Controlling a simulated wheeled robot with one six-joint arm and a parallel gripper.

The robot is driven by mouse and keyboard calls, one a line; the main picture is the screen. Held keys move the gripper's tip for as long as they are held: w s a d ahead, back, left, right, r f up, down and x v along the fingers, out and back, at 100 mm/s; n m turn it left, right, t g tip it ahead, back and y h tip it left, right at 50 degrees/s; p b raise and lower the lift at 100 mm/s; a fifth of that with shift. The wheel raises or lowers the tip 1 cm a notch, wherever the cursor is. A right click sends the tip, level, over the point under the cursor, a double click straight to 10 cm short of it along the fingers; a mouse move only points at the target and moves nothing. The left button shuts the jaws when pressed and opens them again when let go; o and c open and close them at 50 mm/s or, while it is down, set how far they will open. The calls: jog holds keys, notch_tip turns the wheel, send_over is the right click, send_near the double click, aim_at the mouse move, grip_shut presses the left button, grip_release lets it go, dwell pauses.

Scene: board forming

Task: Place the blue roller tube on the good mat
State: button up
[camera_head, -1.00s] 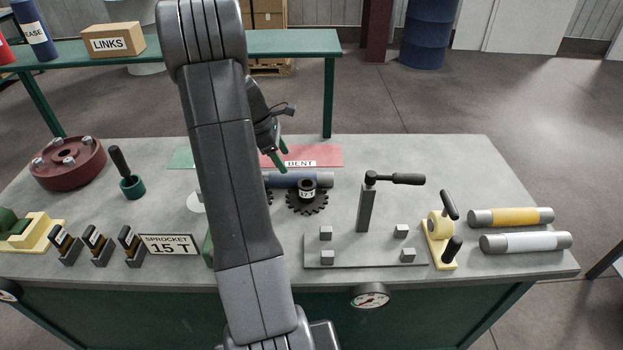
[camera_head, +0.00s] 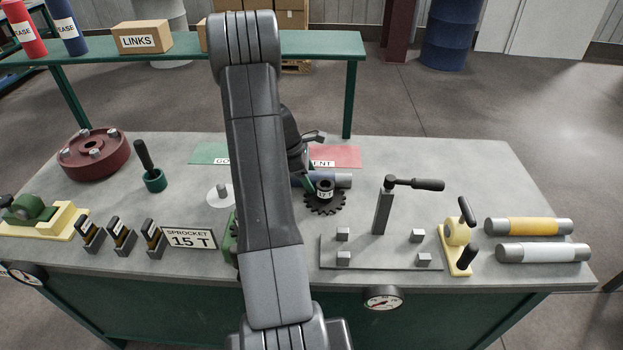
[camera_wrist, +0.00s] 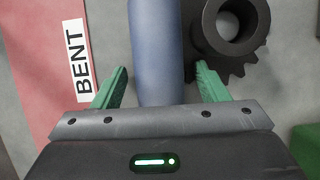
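The blue roller tube (camera_head: 325,181) lies on the bench behind the dark sprocket and in front of the red mat, its left part hidden by my arm. In the wrist view the tube (camera_wrist: 158,50) runs between the green fingers of my gripper (camera_wrist: 162,74), which is open with a gap on each side. In the head view my gripper (camera_head: 308,172) is low at the tube, partly hidden behind my arm. The green good mat (camera_head: 205,153) lies at the back, left of the red mat; my arm covers part of its label.
The toothed sprocket (camera_head: 325,205) stands close beside the tube, near the right finger. The red BENT mat (camera_head: 348,156) is behind. A tall-handled tool (camera_head: 383,212) stands on a plate to the right. A yellow tube (camera_head: 528,227) and a white tube (camera_head: 543,252) lie far right.

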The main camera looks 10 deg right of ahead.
jog(key=c, duration=1.4)
grip_shut()
jog(key=shift+r, duration=0.1)
